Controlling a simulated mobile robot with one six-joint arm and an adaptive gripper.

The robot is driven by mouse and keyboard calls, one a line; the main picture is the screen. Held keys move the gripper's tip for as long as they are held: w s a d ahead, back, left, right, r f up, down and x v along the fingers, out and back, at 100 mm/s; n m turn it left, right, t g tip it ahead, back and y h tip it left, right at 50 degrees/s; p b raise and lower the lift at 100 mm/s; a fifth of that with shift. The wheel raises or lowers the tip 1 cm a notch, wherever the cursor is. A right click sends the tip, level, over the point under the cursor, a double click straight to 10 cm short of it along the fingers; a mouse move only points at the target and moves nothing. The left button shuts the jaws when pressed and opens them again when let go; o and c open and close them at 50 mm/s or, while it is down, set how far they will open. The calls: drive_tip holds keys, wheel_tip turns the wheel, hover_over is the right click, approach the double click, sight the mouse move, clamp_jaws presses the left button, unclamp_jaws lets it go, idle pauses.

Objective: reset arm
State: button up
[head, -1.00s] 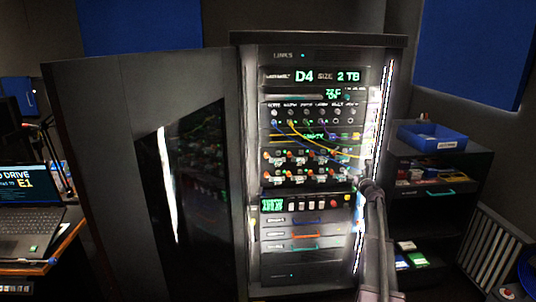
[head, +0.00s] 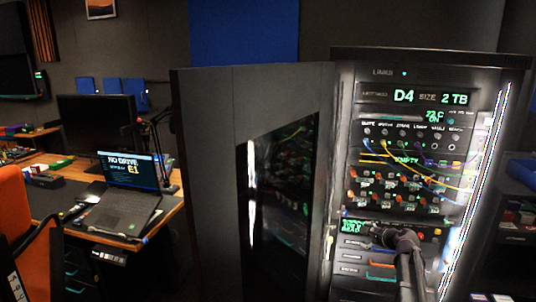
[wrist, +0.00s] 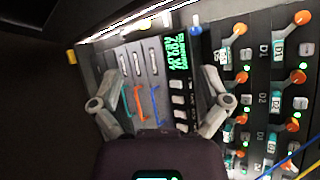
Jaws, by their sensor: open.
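My gripper (wrist: 158,110) is open and empty in the wrist view, its two fingers spread apart in front of the rack's lower panels. In the head view my arm (head: 405,250) rises from the bottom edge, in front of the lower right part of the open rack (head: 350,150). The gripper's fingertips cannot be made out there. The rack's top display (head: 415,97) reads D4 SIZE 2 TB. Drive bays with orange knobs (wrist: 293,75) lie to the right of the gripper in the wrist view.
The rack's dark door (head: 205,150) stands open to the left. A desk with a laptop (head: 125,200) reading NO DRIVE and E1 is further left, beside an orange chair (head: 15,200). A dark shelf unit (head: 516,210) stands right of the rack.

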drive_tip(key=s+a+f+n+g, duration=0.4)
drive_tip(key=s+a+n, duration=0.2)
drive_tip(key=s+a, duration=0.2)
drive_tip(key=s+a+f+n+g, duration=0.3)
drive_tip(key=s+a+f+n, duration=0.15)
drive_tip(key=s+a, duration=0.3)
drive_tip(key=s+a+n+g+h, duration=0.2)
drive_tip(key=s+n, duration=0.2)
drive_tip(key=s, duration=0.3)
drive_tip(key=s+a+n+g+h, duration=0.1)
drive_tip(key=s+n+g+h, duration=0.1)
drive_tip(key=s+n+h, duration=0.3)
wheel_tip(320, 180, up, 12)
drive_tip(key=s+y+p, duration=0.1)
drive_tip(key=y+p, duration=0.1)
drive_tip(key=p, duration=1.1)
drive_tip(key=shift+a+r+m+p, duration=0.15)
drive_tip(key=shift+m+p, duration=0.2)
drive_tip(key=shift+p, duration=0.05)
drive_tip(key=shift+s, duration=0.1)
drive_tip(key=c, duration=0.5)
drive_tip(key=shift+s, duration=0.2)
drive_tip(key=shift+c, duration=0.3)
